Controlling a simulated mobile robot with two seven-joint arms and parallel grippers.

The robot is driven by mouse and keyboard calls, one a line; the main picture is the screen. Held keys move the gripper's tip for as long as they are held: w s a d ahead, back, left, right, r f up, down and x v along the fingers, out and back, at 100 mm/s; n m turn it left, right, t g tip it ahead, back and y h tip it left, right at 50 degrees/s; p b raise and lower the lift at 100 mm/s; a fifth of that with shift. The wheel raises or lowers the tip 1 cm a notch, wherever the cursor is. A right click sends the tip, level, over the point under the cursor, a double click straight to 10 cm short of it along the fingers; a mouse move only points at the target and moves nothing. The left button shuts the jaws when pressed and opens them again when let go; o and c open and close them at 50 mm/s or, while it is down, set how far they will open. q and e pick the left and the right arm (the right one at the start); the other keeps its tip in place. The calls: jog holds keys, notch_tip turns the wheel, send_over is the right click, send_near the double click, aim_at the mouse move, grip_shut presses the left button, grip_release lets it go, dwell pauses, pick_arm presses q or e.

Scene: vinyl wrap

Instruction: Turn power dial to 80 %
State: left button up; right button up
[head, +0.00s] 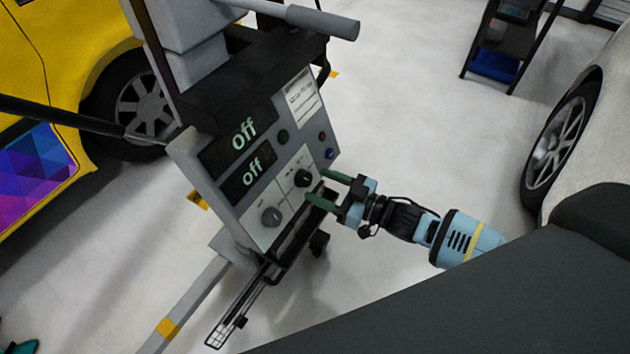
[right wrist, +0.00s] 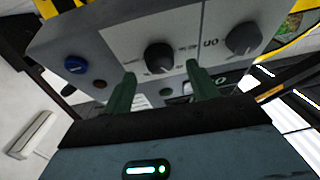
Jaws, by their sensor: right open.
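The control panel (head: 236,190) in the head view carries a black dial (head: 303,178) and a grey dial (head: 271,216). Their labels are too small to read, so I cannot tell which is the power dial. Two displays, the upper one (head: 243,129) and the lower one (head: 252,172), both read "off". My right gripper (head: 328,188) is open, its green fingers pointing at the black dial. In the right wrist view the black dial (right wrist: 159,58) shows between and beyond the fingertips (right wrist: 160,72), seemingly apart from them. The grey dial (right wrist: 243,38) is right of them. My left gripper is not identifiable.
A blue button (head: 330,154), a red button (head: 322,135) and a green button (head: 283,137) sit near the dials. A dark bar runs along the panel's lower edge. A yellow car (head: 75,70) stands left, a pale car (head: 600,120) right. Open floor (head: 440,130) lies between.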

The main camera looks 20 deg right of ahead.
aim_at(304, 180)
jog(key=shift+x, duration=1.3)
jog(key=shift+c, duration=0.5)
jog(key=c, duration=0.9)
